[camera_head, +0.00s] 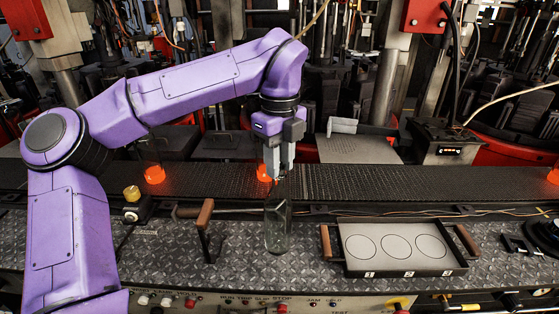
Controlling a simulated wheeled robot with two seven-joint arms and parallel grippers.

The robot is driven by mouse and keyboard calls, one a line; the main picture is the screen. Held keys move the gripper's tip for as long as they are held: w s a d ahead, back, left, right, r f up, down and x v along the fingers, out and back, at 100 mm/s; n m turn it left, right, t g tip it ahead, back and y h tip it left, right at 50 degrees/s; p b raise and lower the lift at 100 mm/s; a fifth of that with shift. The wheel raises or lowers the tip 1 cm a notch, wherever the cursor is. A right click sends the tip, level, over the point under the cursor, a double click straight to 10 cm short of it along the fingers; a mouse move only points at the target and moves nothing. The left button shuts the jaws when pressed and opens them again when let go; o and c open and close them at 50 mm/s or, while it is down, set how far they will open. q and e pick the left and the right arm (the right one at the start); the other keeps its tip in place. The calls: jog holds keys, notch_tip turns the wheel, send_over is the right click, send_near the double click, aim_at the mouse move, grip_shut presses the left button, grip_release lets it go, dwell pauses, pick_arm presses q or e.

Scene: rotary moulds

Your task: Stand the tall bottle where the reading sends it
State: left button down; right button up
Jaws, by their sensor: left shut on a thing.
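The tall clear glass bottle (277,228) is upright above the front of the diamond-plate deck, left of the tray. My left gripper (277,178) points straight down and is shut on the bottle's neck; the fingers partly hide its top. I cannot tell whether the base touches the deck. The dark tray (346,264) has a pale floor with three outlined circles, marked 1, 2 and 3 from left to right, all empty. A dark box with a small lit display (449,151) stands behind the conveyor; its reading is too small to make out. My right gripper is not in view.
A dark conveyor (370,183) runs across behind the deck, with glowing orange glass (155,175) on it. A yellow-topped button box (132,200) is further left. Control buttons line the front edge.

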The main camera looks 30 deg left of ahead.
pick_arm(q)
jog(key=shift+a+f, duration=0.1)
jog(key=shift+f, duration=0.5)
jog(key=c, duration=0.8)
grip_release()
jog(key=shift+c, duration=0.2)
notch_tip(320, 180, up, 12)
